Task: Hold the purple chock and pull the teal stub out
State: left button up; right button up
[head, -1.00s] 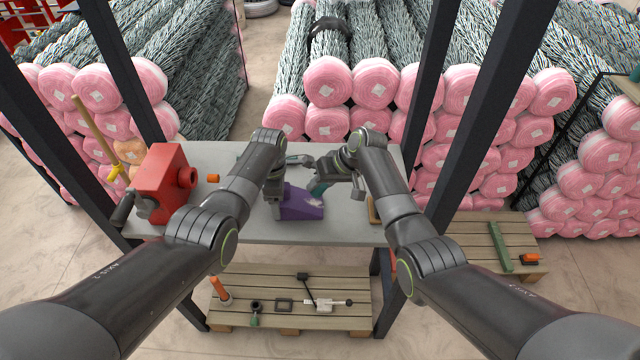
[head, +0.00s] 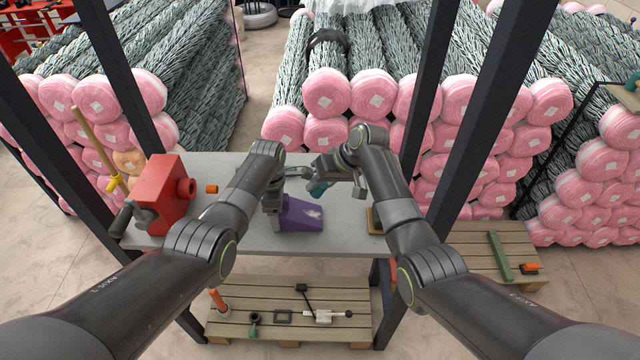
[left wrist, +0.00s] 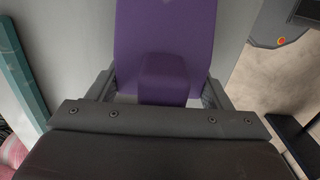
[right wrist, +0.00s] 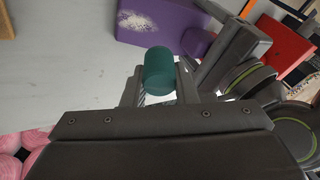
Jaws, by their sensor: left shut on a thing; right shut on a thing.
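My left gripper (left wrist: 160,88) is shut on a raised part of the purple chock (left wrist: 165,35). The teal stub (head: 318,189) is a short round cylinder, held in my right gripper (right wrist: 160,92). In the right wrist view the teal stub (right wrist: 159,70) points toward the chock (right wrist: 160,25), with a gap between them. In the head view the left fingers are partly hidden by my left wrist.
A red machine (head: 168,195) stands at the bench's left, with an orange piece (head: 211,189) beside it. A tan block (head: 374,222) lies near the right edge. Steel posts (head: 425,85) frame the bench.

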pick_arm(q)
jog(key=shift+s+d+f, duration=0.1)
jog(key=shift+s+f, duration=0.05)
jog(key=shift+f, duration=0.05)
jog(key=o, duration=1.3)
